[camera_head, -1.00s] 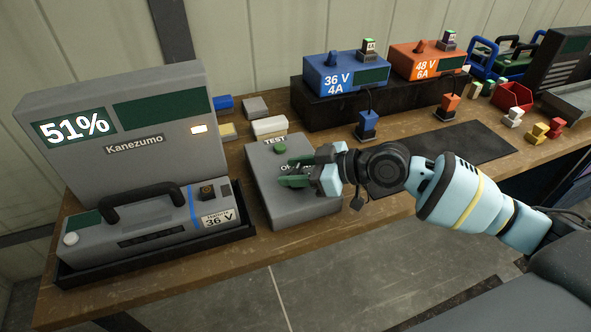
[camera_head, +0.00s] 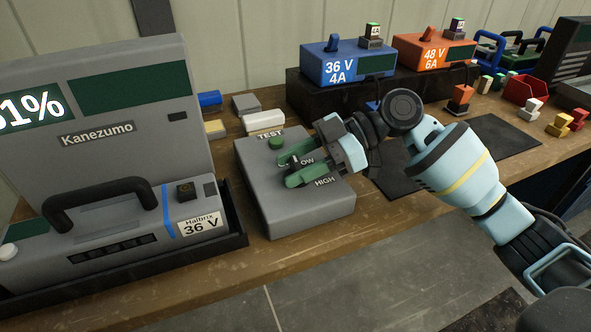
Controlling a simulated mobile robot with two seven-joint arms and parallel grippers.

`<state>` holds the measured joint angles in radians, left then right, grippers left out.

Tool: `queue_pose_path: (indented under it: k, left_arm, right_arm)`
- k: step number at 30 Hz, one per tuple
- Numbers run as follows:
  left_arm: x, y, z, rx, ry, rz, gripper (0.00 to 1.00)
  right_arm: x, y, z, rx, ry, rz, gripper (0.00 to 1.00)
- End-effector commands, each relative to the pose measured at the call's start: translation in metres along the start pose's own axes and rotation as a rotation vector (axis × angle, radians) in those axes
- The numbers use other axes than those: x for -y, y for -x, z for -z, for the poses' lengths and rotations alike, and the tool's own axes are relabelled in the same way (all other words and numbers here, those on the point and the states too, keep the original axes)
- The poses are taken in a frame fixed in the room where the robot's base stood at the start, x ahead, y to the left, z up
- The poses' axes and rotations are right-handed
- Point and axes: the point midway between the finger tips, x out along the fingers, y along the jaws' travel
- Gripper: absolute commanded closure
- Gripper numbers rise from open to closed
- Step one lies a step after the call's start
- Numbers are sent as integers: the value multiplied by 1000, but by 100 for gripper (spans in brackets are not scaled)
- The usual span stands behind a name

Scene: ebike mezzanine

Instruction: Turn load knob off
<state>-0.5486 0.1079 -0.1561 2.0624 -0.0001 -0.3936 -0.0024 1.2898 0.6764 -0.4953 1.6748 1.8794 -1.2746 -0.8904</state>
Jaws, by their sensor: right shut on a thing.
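My right gripper (camera_head: 291,168) reaches in from the right, low over the box top. Its green fingers are shut on the load knob, which they mostly hide, so I cannot read its exact setting. My left gripper is not in view.
Left of the box stands the grey Kanezumo tester (camera_head: 135,103), its percentage display partly cut off, with a 36 V battery (camera_head: 110,236) in front. Blue (camera_head: 328,66) and orange (camera_head: 416,55) chargers stand behind. Small blocks lie near the box.

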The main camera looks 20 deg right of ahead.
Motion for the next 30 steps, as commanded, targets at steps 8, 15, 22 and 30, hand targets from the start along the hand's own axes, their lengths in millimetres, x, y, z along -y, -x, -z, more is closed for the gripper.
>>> queue_pose_path:
  k: [8,15,22,30]
  left_arm:
    - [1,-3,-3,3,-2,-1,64]
    - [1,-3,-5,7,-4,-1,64]
    - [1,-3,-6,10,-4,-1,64]
    - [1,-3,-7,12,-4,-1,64]
  right_arm:
    - [0,0,0,1,41,99,79]
    - [0,0,0,4,50,125,79]
    - [0,0,-1,4,51,126,79]
    - [0,0,-1,4,51,125,35]
